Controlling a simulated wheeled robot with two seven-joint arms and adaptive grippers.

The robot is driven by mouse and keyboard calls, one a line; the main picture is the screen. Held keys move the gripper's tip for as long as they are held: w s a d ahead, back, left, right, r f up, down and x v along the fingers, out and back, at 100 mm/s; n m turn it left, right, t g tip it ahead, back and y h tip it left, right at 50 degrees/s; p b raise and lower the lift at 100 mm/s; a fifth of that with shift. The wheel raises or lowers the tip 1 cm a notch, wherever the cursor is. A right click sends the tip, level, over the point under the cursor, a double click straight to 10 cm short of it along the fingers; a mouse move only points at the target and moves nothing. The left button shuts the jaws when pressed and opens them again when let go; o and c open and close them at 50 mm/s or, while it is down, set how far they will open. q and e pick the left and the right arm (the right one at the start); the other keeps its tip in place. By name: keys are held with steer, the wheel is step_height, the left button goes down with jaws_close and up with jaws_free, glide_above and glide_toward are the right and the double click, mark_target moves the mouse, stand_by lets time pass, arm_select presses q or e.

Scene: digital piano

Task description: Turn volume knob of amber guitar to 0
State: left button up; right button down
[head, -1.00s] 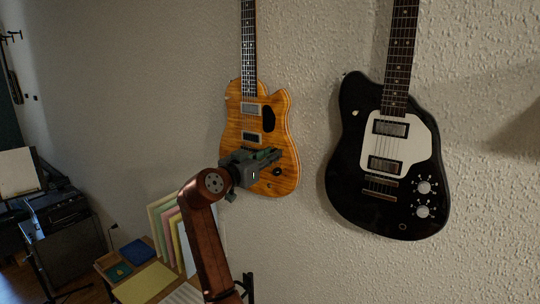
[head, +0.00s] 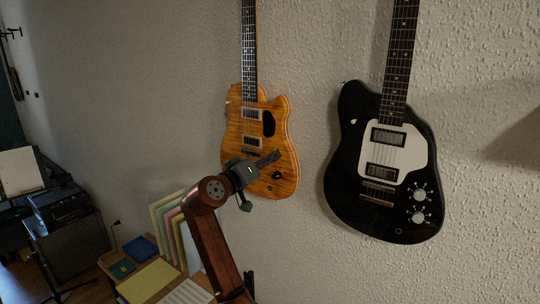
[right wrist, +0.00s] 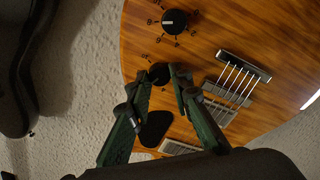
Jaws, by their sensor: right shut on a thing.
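The amber guitar (head: 240,125) hangs upright on the wall in the middle of the head view. Its striped wooden body (right wrist: 225,35) fills much of the right wrist view. My right gripper (head: 275,157) is at the lower part of the body. In the right wrist view, my right gripper (right wrist: 162,74) is shut on a small black knob (right wrist: 159,73), one fingertip on each side. The pointer of this knob cannot be made out. A second black knob (right wrist: 174,22) with a white pointer line and printed marks stands free above it. My left gripper is not in view.
A black guitar (head: 350,190) with a white pickguard hangs to the right. Below left are a wooden desk (head: 125,257) with coloured folders (head: 166,222) and a dark amplifier (head: 75,245). In the wrist view, the guitar's metal bridge (right wrist: 229,86) lies to the right of the fingers.

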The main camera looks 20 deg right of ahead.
steer(key=shift+s+d+f+n+p, duration=0.15)
steer(key=shift+n+p, duration=3.2)
steer(key=shift+n, duration=4.65)
steer(key=shift+w+a+f+n+p, duration=0.1)
steer(key=shift+n+p, duration=3.25)
steer(key=shift+n, duration=4.65)
